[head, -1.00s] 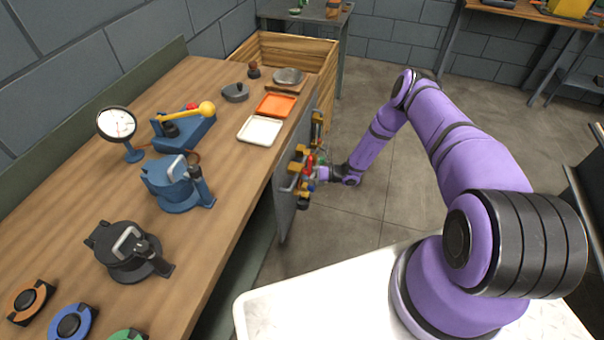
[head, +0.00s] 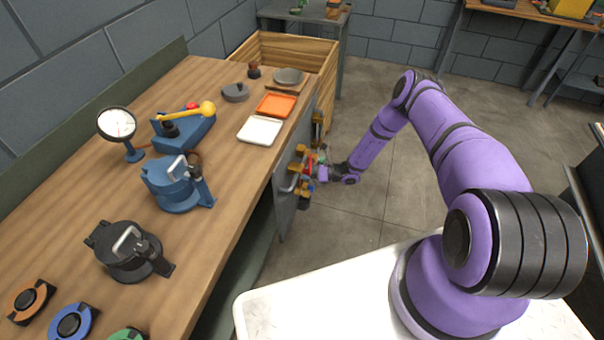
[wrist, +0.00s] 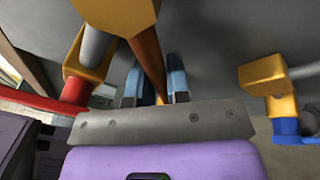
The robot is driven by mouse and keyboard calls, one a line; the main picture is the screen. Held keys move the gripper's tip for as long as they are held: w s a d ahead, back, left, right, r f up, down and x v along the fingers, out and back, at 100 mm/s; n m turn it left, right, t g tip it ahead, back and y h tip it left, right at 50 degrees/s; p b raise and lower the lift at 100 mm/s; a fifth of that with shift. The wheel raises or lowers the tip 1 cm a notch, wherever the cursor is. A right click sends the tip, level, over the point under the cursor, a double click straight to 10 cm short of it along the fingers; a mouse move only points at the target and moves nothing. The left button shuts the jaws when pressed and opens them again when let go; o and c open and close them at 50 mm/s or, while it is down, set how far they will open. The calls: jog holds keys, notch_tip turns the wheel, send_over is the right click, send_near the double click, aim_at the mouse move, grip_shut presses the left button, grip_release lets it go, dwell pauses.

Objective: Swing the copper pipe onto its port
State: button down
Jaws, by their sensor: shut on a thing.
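The copper pipe (wrist: 149,62) shows in the wrist view as an orange-brown bar running down from a brass fitting (wrist: 115,12) at the top. My gripper (wrist: 156,86) has its two blue fingers on either side of the pipe and is shut on it. In the head view, my gripper (head: 323,173) is at the panel (head: 284,190) on the bench's right end, among small brass, red and blue fittings. The pipe is too small to make out there. I cannot tell which port is the pipe's own, or whether its end touches one.
In the wrist view, a brass elbow with a red collar (wrist: 50,103) is close on the left. Another brass elbow (wrist: 265,76) with a blue collar (wrist: 289,128) is on the right. The wooden bench (head: 215,225) holds clamps, a gauge and trays. Floor right of the panel is clear.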

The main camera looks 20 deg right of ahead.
jog(key=w+d+f+n+h, duration=0.2)
jog(key=w+d+n, duration=0.1)
jog(key=n, duration=0.4)
jog(key=shift+w+d+t+h, duration=0.2)
jog(key=shift+w+t+h, duration=0.15)
jog(key=shift+w, duration=0.4)
jog(key=shift+f+n, duration=0.1)
jog(key=shift+n, duration=0.2)
jog(key=c, duration=1.4)
grip_release()
jog(key=shift+d, duration=0.1)
jog(key=v, duration=1)
jog(key=shift+s+d, duration=0.15)
jog(key=shift+d, duration=0.15)
